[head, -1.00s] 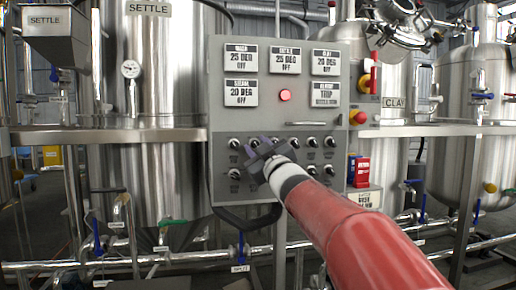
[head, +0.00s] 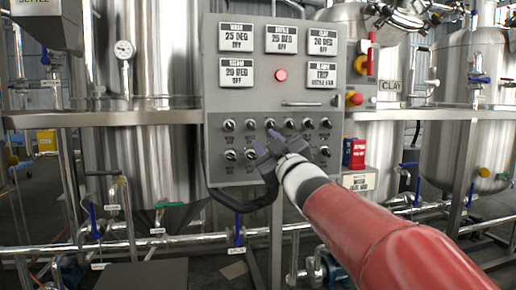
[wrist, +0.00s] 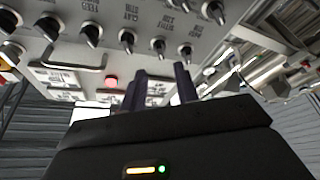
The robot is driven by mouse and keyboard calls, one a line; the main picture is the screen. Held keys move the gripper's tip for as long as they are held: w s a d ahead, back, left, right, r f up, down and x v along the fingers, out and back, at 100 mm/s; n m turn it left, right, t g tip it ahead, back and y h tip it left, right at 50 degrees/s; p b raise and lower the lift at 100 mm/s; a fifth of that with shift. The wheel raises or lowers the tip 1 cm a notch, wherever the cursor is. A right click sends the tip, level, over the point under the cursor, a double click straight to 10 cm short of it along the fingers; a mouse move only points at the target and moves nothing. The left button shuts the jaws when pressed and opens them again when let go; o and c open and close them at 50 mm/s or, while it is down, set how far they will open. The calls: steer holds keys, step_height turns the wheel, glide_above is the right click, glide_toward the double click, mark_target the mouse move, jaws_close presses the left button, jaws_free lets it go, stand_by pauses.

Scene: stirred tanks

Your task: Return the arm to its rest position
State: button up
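My red arm (head: 375,232) reaches up from the lower right in the head view. My gripper (head: 262,148) at its end is in front of the lower part of the grey control panel (head: 214,75) and covers part of the knob rows. The wrist view shows its two dark fingers (wrist: 162,75) with a gap between them and nothing held. Black knobs (wrist: 128,38) and a red light (wrist: 111,80) on the panel show beyond the fingers. Whether the fingers touch the panel cannot be told.
A steel tank (head: 155,70) stands left of the panel, another tank (head: 470,110) at the right. Pipes with blue valve handles (head: 238,230) run low in front. A horizontal rail (head: 130,118) crosses the left tank.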

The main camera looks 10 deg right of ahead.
steer(key=s+a+f+m+g+h+p, duration=0.1)
steer(key=s+f+m+g+h+p, duration=0.1)
steer(key=s+f+g, duration=0.6)
steer(key=s+f+m+g+h+p, duration=0.2)
steer(key=s+f+m+g+p, duration=0.3)
steer(key=s+f, duration=1.3)
steer(key=s+m+g, duration=0.1)
steer(key=s+g, duration=0.1)
steer(key=s, duration=0.3)
steer(key=shift+a+f+m+g+h, duration=0.15)
steer(key=shift+a+m+g+h, duration=0.15)
steer(key=shift+a+m+g, duration=0.1)
steer(key=shift+o, duration=0.3)
steer(key=shift+w, duration=0.1)
